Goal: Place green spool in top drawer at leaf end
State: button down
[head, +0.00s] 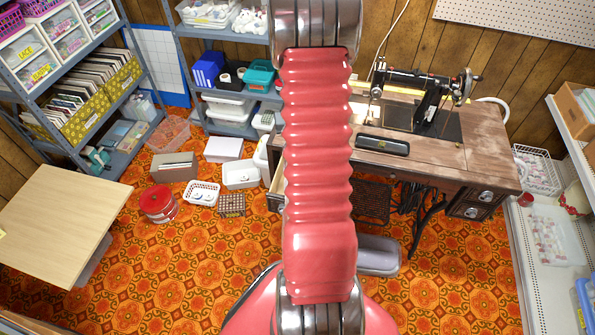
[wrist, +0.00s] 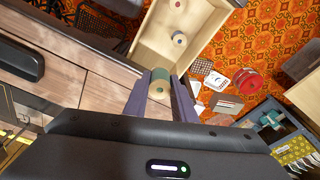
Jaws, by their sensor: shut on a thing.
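My gripper (wrist: 160,82) is shut on the green spool (wrist: 160,76), which sits between its two dark fingers with a tan end face toward the camera. In the wrist view the spool appears just short of the open wooden drawer (wrist: 157,48), at the near edge of its opening; I cannot tell its height above the drawer. Inside the drawer lie a blue-and-white spool (wrist: 179,39) and a small red item at the top edge of the view. In the head view my arm hides the gripper and most of the drawer (head: 274,192) at the left of the sewing table (head: 450,157).
The black sewing machine (head: 430,92) stands on the table, with a dark oblong tray (head: 382,146) near its front edge. Boxes, baskets and a red tin (head: 158,204) stand on the patterned floor to the left. A pale table (head: 60,215) is at far left.

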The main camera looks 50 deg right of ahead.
notch_tip(320, 180, down, 10)
jog(key=shift+f, duration=0.15)
dwell(0.4)
jog(key=shift+f, duration=2)
jog(key=shift+f, duration=0.1)
jog(key=c, duration=1.5)
grip_release()
jog(key=shift+o, duration=0.2)
notch_tip(320, 180, up, 12)
jog(key=s+a, duration=0.1)
jog(key=shift+s, duration=0.15)
